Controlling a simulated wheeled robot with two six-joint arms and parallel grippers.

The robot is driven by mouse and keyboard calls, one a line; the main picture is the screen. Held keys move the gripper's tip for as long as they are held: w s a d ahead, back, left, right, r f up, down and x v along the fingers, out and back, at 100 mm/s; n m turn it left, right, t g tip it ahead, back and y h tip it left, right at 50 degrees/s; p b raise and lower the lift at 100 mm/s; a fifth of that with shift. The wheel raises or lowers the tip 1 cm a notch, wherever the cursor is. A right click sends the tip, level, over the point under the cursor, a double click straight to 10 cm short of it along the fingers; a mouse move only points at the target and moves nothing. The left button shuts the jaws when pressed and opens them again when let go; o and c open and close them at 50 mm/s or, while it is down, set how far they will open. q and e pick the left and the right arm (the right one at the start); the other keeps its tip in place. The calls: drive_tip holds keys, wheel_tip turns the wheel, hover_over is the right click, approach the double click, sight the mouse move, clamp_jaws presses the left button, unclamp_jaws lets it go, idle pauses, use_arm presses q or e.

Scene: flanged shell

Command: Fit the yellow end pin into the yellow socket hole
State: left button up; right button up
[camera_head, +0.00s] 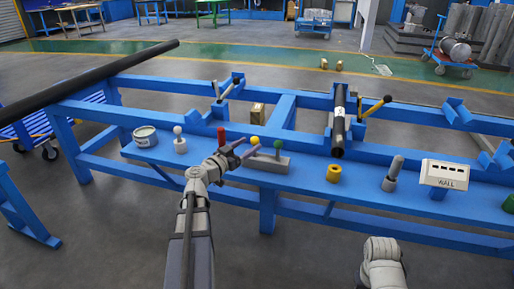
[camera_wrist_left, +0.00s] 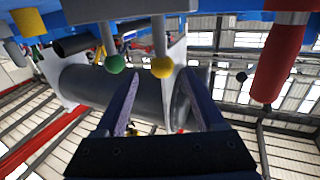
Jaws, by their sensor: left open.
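The yellow end pin, a pin with a yellow ball (camera_head: 255,140), stands upright in a grey block (camera_head: 272,164) on the blue bench, beside a green-balled pin (camera_head: 278,144). My left gripper (camera_head: 243,150) is open and empty, just left of the yellow pin. In the left wrist view, which is upside down, the yellow ball (camera_wrist_left: 162,67) lies between and beyond the open fingertips (camera_wrist_left: 160,77), with the green ball (camera_wrist_left: 114,64) just outside them. A short yellow cylinder (camera_head: 334,173), apparently the socket, stands farther right. Of my right arm only a link shows.
A red-topped post (camera_head: 221,137) stands close by my left gripper; its red part (camera_wrist_left: 280,58) also shows in the wrist view. A can (camera_head: 145,137) and a white-balled pin (camera_head: 179,140) stand left. A grey peg (camera_head: 393,172) and a WALL box (camera_head: 444,174) stand right.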

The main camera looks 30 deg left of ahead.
use_arm(q)
drive_tip(key=w, duration=0.7)
drive_tip(key=shift+w+d, duration=0.3)
drive_tip(key=shift+d, duration=0.1)
drive_tip(key=shift+s+f, duration=0.1)
clamp_jaws()
idle(0.3)
